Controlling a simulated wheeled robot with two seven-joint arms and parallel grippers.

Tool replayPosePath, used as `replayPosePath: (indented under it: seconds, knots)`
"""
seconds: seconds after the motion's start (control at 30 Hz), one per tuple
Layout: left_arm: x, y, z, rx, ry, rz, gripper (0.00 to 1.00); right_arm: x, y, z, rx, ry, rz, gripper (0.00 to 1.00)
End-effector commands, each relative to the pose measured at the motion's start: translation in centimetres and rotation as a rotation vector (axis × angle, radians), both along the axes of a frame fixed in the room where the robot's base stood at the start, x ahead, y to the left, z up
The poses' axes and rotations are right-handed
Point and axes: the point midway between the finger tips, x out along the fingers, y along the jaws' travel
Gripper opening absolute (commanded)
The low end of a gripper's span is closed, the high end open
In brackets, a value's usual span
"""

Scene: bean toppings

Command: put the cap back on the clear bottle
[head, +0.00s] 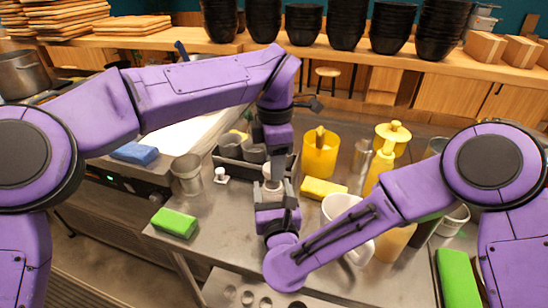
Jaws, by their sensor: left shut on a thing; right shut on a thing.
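My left gripper (274,170) points down at the middle of the counter and is shut on the cap, which its fingers mostly hide. My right gripper (273,190) reaches in from the front, directly below the left one, and is shut on the clear bottle. Only a small pale part of the bottle (271,171) shows between the two grippers. The bottle seems upright. I cannot tell whether the cap touches the bottle's mouth.
A dark caddy (232,170) with grey cups stands behind the grippers. A small white object (221,175), a metal cup (187,176) and a green sponge (174,223) are left. A yellow sponge (323,189), yellow container (319,155) and white pitcher (338,206) are right.

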Motion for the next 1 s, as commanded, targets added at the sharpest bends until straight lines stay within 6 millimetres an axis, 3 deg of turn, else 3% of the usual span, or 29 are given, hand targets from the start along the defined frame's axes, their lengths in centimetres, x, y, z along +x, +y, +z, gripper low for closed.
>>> replayPosePath:
  seconds: [0.4,0.73,1.0]
  knots:
    - [0.0,0.0,0.0,0.0,0.0,0.0,0.17,0.0,0.0,0.0,0.0,0.0,0.0,0.1]
    - [0.0,0.0,-1.7,-0.001,0.0,0.001,0.17,0.0,0.0,0.0,0.0,0.0,0.0,0.1]
    - [0.0,0.0,-1.7,-0.001,-0.001,0.001,0.17,0.0,0.0,0.0,0.0,0.0,0.0,0.1]
